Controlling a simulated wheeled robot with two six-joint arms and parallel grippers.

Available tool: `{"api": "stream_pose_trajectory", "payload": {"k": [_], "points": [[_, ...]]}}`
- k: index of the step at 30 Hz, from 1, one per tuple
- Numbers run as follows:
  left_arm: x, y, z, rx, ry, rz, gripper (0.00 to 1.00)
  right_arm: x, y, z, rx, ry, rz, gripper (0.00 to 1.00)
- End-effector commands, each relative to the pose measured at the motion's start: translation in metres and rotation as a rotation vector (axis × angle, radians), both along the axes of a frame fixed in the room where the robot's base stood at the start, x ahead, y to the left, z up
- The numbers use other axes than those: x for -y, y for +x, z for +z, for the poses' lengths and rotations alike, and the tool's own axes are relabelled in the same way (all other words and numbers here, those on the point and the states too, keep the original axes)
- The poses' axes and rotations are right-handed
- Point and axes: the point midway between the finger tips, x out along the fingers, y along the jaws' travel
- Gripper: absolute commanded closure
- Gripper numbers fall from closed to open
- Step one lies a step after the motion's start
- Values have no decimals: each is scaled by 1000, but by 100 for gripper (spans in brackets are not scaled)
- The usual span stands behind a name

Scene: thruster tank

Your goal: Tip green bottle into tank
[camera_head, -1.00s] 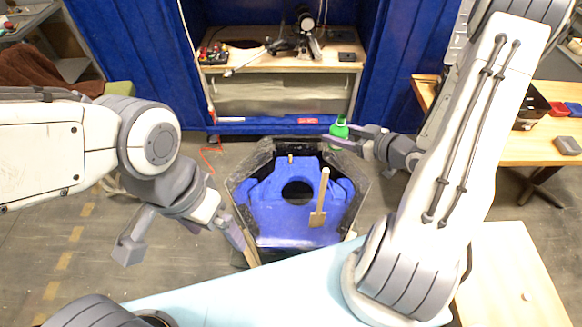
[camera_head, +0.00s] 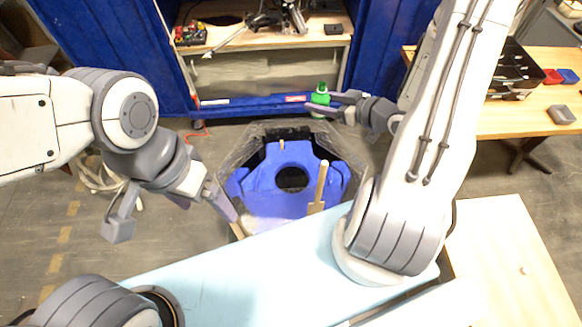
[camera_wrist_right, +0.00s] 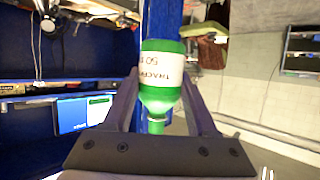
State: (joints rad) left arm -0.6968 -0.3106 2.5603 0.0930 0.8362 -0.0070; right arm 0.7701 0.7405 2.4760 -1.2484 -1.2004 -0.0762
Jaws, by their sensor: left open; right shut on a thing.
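The green bottle (camera_head: 320,98) is in my right gripper (camera_head: 340,100), above the far right rim of the tank in the head view. In the right wrist view, the bottle (camera_wrist_right: 161,94) with a white label sits between the two fingers. In the head view it looks roughly upright.
A light blue surface (camera_head: 240,275) lies in front of the tank. A blue cabinet (camera_head: 95,50) with a wooden shelf (camera_head: 260,45) holding tools stands behind. A wooden table (camera_head: 500,115) with a black bin (camera_head: 515,75) is at right.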

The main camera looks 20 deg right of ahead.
Motion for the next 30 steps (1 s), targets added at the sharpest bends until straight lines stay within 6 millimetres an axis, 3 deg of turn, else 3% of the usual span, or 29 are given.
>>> {"api": "stream_pose_trajectory", "payload": {"k": [14, 30], "points": [[0, 0, -39, 0, 0, 1, 7, 2, 0, -39, 0, 0, -3, 100], [0, 0, -129, 0, 0, 2, 7, 2, 0, -129, 0, 0, -2, 100]]}}
